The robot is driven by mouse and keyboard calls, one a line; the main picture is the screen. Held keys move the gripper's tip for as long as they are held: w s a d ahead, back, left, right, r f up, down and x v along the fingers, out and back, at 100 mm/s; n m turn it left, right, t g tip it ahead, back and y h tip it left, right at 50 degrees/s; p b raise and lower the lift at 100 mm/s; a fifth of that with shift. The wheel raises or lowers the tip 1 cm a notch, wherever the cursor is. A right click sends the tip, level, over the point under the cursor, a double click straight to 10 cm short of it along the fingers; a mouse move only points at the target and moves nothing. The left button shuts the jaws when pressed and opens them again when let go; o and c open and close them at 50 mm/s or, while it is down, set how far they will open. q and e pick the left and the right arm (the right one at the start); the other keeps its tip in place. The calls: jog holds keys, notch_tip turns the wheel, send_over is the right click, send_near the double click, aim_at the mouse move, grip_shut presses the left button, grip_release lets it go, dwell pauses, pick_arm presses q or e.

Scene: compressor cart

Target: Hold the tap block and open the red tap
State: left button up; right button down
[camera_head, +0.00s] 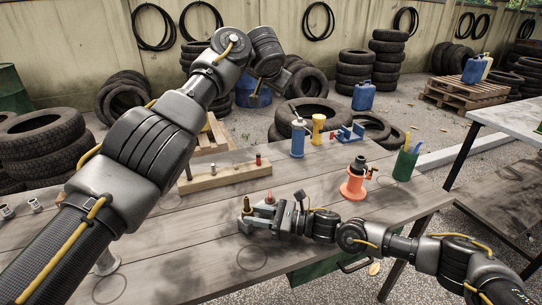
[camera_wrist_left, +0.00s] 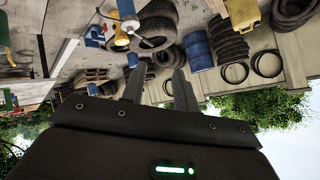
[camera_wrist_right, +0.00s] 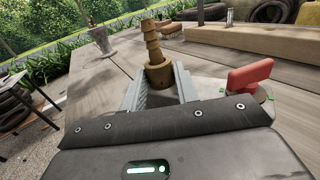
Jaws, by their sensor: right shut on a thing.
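The tap block shows as a brass barbed fitting (camera_wrist_right: 153,50) with a red tap handle (camera_wrist_right: 249,76) to its right in the right wrist view. My right gripper (camera_head: 256,218) is low at the block. Its jaws (camera_wrist_right: 158,88) are shut on the base of the brass fitting and hide part of the block. My left gripper (camera_wrist_left: 160,88) is open and empty, raised well above the table and away from the red tap.
A wooden beam (camera_head: 225,177) with small fittings lies behind the block. An orange stand with a black top (camera_head: 355,183), blue (camera_head: 298,140) and yellow (camera_head: 318,128) cylinders and a green cup (camera_head: 404,166) stand farther right. The table's front middle (camera_head: 190,255) is clear.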

pick_arm(q)
jog(key=s+a+f+n+g+y, duration=0.1)
jog(key=s+a+f+n+g, duration=0.2)
jog(key=f, duration=0.5)
jog(key=n+g, duration=0.4)
jog(key=g, duration=0.3)
send_near(270, 193)
jog(key=shift+y, duration=0.4)
jog(key=f, duration=0.9)
jog(key=shift+w+d, duration=0.15)
jog(key=shift+d, duration=0.2)
jog(key=shift+c, duration=0.3)
grip_shut()
